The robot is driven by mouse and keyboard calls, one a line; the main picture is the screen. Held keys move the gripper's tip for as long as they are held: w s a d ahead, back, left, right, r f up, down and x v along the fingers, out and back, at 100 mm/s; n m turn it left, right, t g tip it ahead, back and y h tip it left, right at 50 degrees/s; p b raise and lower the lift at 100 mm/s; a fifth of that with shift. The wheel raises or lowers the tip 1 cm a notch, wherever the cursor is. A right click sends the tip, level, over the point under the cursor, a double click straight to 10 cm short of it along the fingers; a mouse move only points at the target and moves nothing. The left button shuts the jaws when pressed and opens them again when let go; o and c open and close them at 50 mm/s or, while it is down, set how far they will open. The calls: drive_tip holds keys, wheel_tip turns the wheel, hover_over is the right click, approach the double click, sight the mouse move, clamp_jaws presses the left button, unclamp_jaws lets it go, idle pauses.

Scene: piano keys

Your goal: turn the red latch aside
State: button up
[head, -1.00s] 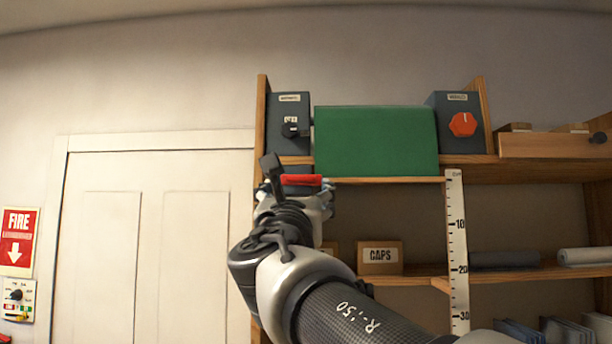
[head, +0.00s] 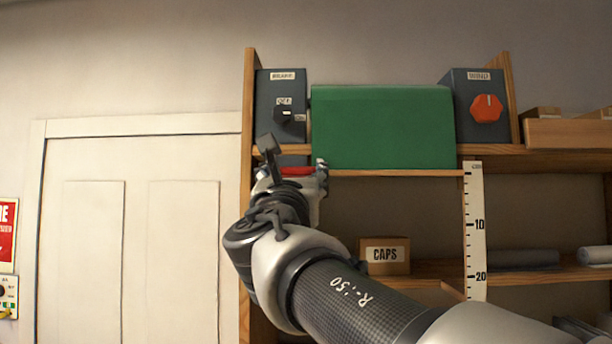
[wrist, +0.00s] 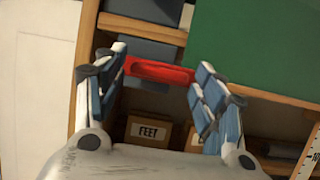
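The red latch (wrist: 160,71) is a short horizontal bar at the lower left of the green panel (head: 382,127). In the wrist view it lies between the tips of my gripper (wrist: 163,72), spanning most of the gap. My gripper (head: 291,178) is open around it, one finger on each side. The left fingertip looks very close to the latch's left end; I cannot tell whether it touches. In the head view the gripper and wrist hide part of the latch, and only its red top edge (head: 297,170) shows.
Dark boxes with a black knob (head: 283,115) and a red knob (head: 486,108) flank the green panel. A wooden upright (head: 249,110) stands close left of my gripper. Boxes (head: 384,255) sit on the shelf below. A white ruler (head: 475,230) hangs at the right.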

drive_tip(key=c, duration=0.7)
drive_tip(key=shift+m+h, duration=0.4)
drive_tip(key=shift+m, duration=0.2)
drive_tip(key=m+h, duration=0.1)
drive_tip(key=m, duration=0.1)
drive_tip(key=m+h, duration=0.1)
drive_tip(key=m, duration=0.1)
drive_tip(key=shift+a+g+b, duration=0.2)
drive_tip(key=shift+g+b, duration=0.1)
drive_tip(key=m+h, duration=0.1)
drive_tip(key=m, duration=0.1)
drive_tip(key=m+g+h, duration=0.1)
drive_tip(key=m, duration=0.2)
drive_tip(key=shift+a+r+m+p, duration=0.1)
drive_tip(key=shift+r+m+p, duration=0.1)
drive_tip(key=shift+m+p, duration=0.15)
drive_tip(key=m+p, duration=0.1)
drive_tip(key=m, duration=0.1)
drive_tip(key=m+g+h+p, duration=0.1)
drive_tip(key=m, duration=0.1)
drive_tip(key=m+g+h+p, duration=0.1)
drive_tip(key=m, duration=0.1)
drive_tip(key=shift+a+r+m, duration=0.15)
drive_tip(key=shift+r+m, duration=0.1)
drive_tip(key=m+g+p, duration=0.2)
drive_tip(key=m+p, duration=0.1)
drive_tip(key=m, duration=0.1)
drive_tip(key=shift+m, duration=0.4)
